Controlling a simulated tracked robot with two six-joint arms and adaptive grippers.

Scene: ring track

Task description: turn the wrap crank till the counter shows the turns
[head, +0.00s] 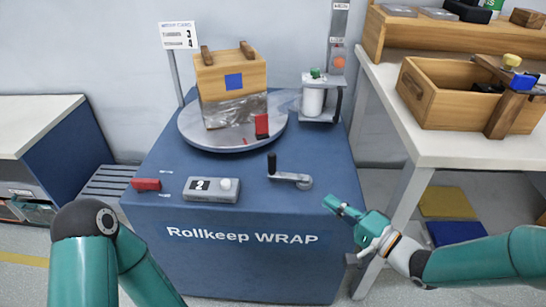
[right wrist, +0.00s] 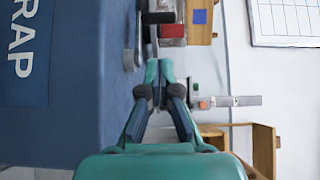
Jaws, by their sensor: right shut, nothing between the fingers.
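The crank (head: 290,178) is on the blue wrap machine (head: 240,263); its black handle (head: 272,162) stands upright at the left end of a grey arm. The counter (head: 211,189) is a grey box with a white button, and its display appears to read 2. My right gripper (head: 345,208) is shut and empty, to the right of and nearer than the crank, apart from it. Its closed fingers also show in the right wrist view (right wrist: 159,72). My left arm comes in at the lower left; its gripper is out of view.
A wooden crate (head: 232,73) with film around its lower part stands on the turntable (head: 188,127). A red switch (head: 146,184) sits left of the counter. A film roll (head: 313,100) stands behind right. A white table (head: 405,120) with an open wooden box (head: 440,106) is at right.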

